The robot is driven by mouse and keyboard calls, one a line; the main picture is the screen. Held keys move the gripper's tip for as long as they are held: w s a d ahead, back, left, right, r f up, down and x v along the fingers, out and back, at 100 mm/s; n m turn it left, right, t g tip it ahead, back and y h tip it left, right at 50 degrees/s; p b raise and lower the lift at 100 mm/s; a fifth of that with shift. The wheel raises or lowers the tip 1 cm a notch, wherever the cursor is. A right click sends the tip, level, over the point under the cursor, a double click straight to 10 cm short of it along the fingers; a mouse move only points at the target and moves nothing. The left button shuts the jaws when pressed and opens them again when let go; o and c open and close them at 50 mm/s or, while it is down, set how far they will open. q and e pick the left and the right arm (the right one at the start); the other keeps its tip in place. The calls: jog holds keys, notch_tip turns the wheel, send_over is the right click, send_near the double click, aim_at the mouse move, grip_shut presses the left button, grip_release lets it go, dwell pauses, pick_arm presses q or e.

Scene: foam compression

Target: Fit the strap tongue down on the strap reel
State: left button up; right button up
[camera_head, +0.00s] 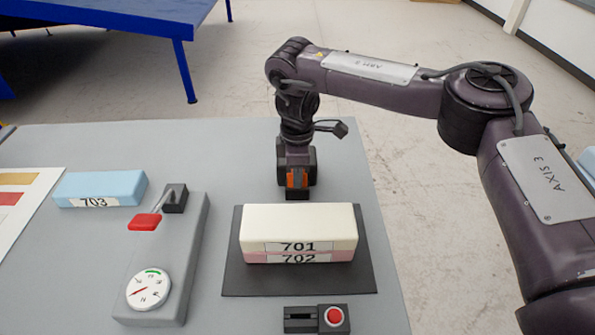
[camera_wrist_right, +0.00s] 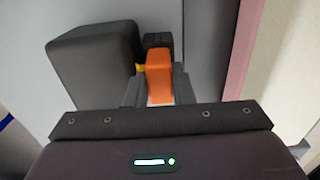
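My right gripper (camera_head: 298,177) points down behind the far edge of the dark mat, behind the foam stack. In the wrist view the fingers (camera_wrist_right: 159,88) flank an orange piece, probably the strap tongue (camera_wrist_right: 159,73), and look closed on it. The orange also shows in the head view (camera_head: 291,180). A small black part (camera_wrist_right: 157,40) sits just beyond the orange piece. A dark rounded block, probably the strap reel (camera_wrist_right: 93,62), stands directly beside it on the left in the wrist view. I cannot tell whether tongue and reel touch. My left gripper is out of view.
A cream foam block 701 (camera_head: 298,226) lies on a pink block 702 (camera_head: 298,258), on the dark mat (camera_head: 240,280). A dark slotted box with red button (camera_head: 334,317) is in front. Left are a gauge (camera_head: 149,290), red lever (camera_head: 145,222) and blue block 703 (camera_head: 100,188).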

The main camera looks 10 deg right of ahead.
jog(key=o, duration=0.5)
jog(key=shift+s+r, duration=0.15)
jog(key=shift+w+r, duration=0.2)
jog(key=shift+w, duration=0.05)
jog(key=shift+w+r+p, duration=0.15)
jog(key=shift+r+p, duration=0.5)
jog(key=shift+p, duration=0.1)
jog(key=shift+r+p, duration=0.75)
jog(key=shift+r, duration=0.1)
jog(key=shift+r+p, duration=0.55)
jog(key=shift+p, duration=0.45)
jog(key=shift+s+r+p, duration=0.25)
jog(key=shift+r+p, duration=0.65)
jog(key=shift+p, duration=0.05)
jog(key=shift+r+p, duration=1.75)
jog(key=shift+p, duration=0.3)
